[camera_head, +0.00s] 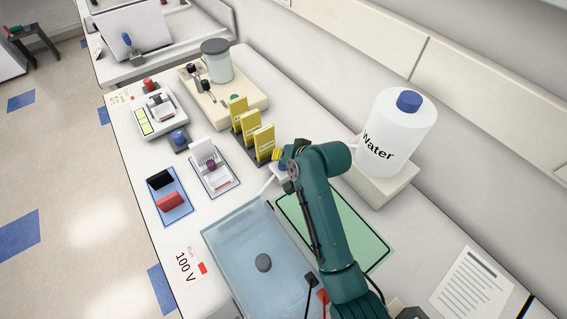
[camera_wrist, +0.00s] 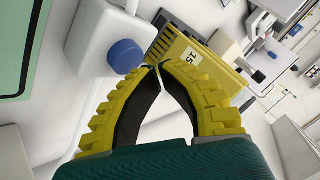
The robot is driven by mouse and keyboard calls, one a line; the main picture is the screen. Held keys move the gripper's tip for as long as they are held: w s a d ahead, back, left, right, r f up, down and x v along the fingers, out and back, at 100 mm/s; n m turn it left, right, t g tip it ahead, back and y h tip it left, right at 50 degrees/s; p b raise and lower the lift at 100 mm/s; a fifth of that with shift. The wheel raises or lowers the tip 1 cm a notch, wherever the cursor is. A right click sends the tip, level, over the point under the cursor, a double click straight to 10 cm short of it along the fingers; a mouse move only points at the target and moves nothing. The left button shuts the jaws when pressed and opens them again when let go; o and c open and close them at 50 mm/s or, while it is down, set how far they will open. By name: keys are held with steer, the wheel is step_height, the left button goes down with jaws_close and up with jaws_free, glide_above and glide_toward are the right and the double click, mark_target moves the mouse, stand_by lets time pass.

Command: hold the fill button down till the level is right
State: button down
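My gripper (camera_head: 277,155) hangs over the middle of the bench. In the wrist view its yellow ribbed fingers (camera_wrist: 155,68) meet at the tips, with nothing seen between them. A round blue button (camera_wrist: 126,56) on a white fixture is just left of the fingertips in that view; I cannot tell whether they touch. In the head view this fixture, beside my gripper, is partly covered by it, and a white spout reaches toward the clear blue tank (camera_head: 225,235). No clear liquid level can be read.
A white Water bottle (camera_head: 393,135) with a blue cap stands to the right. Yellow labelled blocks (camera_head: 263,143) stand close behind my gripper; one also shows in the wrist view (camera_wrist: 205,62). A green-bordered mat (camera_head: 372,250) lies under my arm. Small devices occupy the left.

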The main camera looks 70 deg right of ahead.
steer(key=shift+f, duration=0.35)
steer(key=shift+f, duration=0.55)
stand_by(7.1)
